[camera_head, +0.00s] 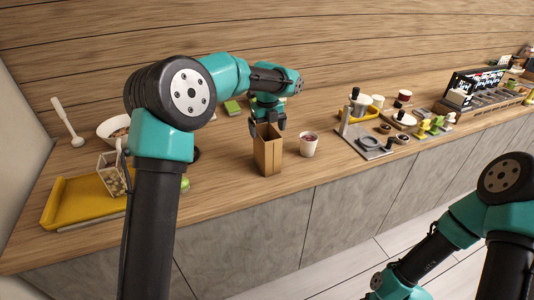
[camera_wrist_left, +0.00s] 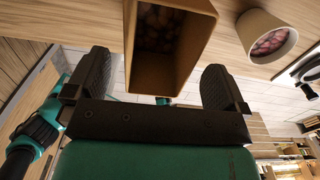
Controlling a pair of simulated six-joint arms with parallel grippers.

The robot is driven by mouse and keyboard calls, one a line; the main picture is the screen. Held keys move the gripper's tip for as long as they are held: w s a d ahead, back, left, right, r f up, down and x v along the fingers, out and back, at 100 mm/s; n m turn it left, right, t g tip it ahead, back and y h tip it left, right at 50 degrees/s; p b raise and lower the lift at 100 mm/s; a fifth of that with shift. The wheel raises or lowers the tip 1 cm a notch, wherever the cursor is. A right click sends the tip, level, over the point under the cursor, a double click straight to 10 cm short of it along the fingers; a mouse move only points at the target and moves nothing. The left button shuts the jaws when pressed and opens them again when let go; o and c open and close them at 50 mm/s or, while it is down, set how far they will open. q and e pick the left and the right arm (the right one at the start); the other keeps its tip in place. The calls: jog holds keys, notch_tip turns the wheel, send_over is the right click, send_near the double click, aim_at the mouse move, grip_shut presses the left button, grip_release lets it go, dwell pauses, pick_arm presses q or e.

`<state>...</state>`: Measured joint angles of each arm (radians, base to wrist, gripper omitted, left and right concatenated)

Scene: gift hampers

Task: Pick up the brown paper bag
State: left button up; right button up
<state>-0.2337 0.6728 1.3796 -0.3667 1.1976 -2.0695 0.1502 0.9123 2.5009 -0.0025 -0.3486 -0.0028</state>
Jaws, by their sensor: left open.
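The brown paper bag (camera_head: 268,152) stands upright and open-topped on the wooden counter in the head view. In the left wrist view the bag (camera_wrist_left: 168,84) shows its open mouth, with dark brown contents inside. My left gripper (camera_head: 268,122) is over the bag's top in the head view. In the left wrist view its two fingers (camera_wrist_left: 158,82) are spread wide, one on each side of the bag's near edge, with gaps between them and the bag. My right arm shows at the lower right of the head view, but its gripper fingers are not in view.
A white cup (camera_head: 308,146) with reddish contents stands close to the bag's right. A yellow tray (camera_head: 82,202), a clear container (camera_head: 111,176) and a white bowl (camera_head: 113,128) are at the left. A metal stand (camera_head: 362,143) is to the right.

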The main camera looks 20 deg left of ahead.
aim_at(267, 137)
pick_arm(q)
notch_tip(267, 137, down, 4)
jog(key=shift+w+a, duration=0.1)
jog(key=shift+c, duration=0.2)
dwell(0.3)
jog(key=c, duration=1.4)
jog(key=shift+r, duration=0.25)
jog(key=s+d+r, duration=0.2)
jog(key=s, duration=0.5)
jog(key=s+d+r, duration=0.2)
jog(key=s, duration=0.6)
jog(key=shift+s+d+r, duration=0.15)
jog(key=shift+d+r, duration=0.05)
jog(key=shift+r, duration=0.1)
dwell(0.3)
dwell(0.7)
